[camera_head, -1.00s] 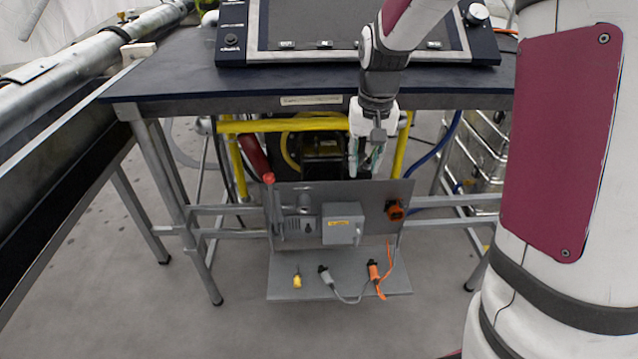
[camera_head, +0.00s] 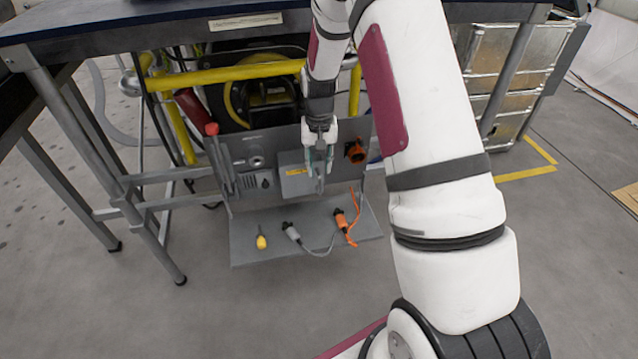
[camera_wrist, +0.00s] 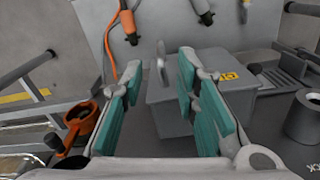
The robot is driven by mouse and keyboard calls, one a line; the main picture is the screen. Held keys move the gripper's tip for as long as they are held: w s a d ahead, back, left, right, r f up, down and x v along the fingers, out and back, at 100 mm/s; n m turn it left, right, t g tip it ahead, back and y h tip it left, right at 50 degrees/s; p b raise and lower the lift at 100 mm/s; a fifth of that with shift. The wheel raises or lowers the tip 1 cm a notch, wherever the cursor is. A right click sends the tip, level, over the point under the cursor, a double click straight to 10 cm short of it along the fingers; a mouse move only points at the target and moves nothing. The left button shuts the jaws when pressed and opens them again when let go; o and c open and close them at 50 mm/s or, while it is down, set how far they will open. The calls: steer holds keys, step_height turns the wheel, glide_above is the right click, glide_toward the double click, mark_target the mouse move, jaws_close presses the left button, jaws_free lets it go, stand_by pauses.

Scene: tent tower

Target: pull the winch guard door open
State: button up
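My gripper (camera_head: 319,162) is in front of the grey panel under the table, by the right side of a grey box (camera_head: 294,184) with a yellow label. In the wrist view my gripper (camera_wrist: 158,75) is open, with teal pads on both fingers. A small grey lever (camera_wrist: 162,62) on the box's side shows between the fingertips; I cannot tell whether they touch it. Behind the panel is a dark drum with a yellow rim (camera_head: 228,102), behind a yellow tube frame (camera_head: 225,76). No part is clearly marked as the winch guard door; I cannot tell which it is.
A low grey shelf (camera_head: 255,248) holds a yellow plug, a grey plug and an orange plug (camera_head: 341,218). Table legs flank the panel; metal cases (camera_head: 505,60) stand right.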

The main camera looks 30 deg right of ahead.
mark_target(319, 177)
step_height(319, 177, down, 6)
steer(key=shift+r+b, duration=0.1)
steer(key=shift+b, duration=0.75)
jaws_close()
